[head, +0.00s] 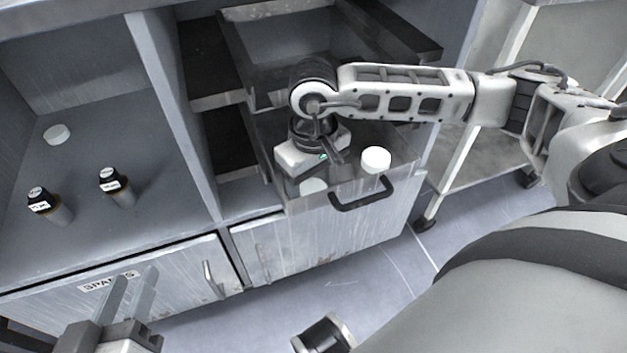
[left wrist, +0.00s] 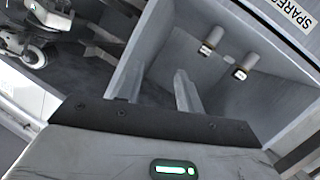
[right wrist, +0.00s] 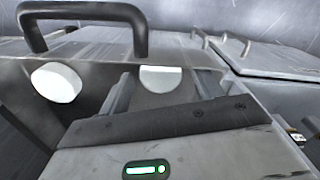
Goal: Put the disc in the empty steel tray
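A white disc (head: 376,159) is at the front of the pulled-out drawer (head: 345,184), right of the black handle's middle. A second, paler white disc (head: 312,187) shows just below my right gripper (head: 318,170). In the right wrist view the second disc (right wrist: 160,79) lies between or just beyond the fingertips, and the first disc (right wrist: 57,82) is outside them to the left. My right gripper (right wrist: 158,90) is open; contact is not visible. My left gripper (head: 130,295) is open and empty in front of the cabinet. A grey tray (head: 290,40) higher up looks empty; I cannot tell whether it is the task's tray.
Another white disc (head: 57,134) lies on the left shelf, behind two dark-capped bottles (head: 48,205) (head: 116,186). A door labelled SPARES (head: 108,281) is below. The black drawer handle (head: 362,196) sticks out at the front. A wheeled stand (head: 470,150) is on the right.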

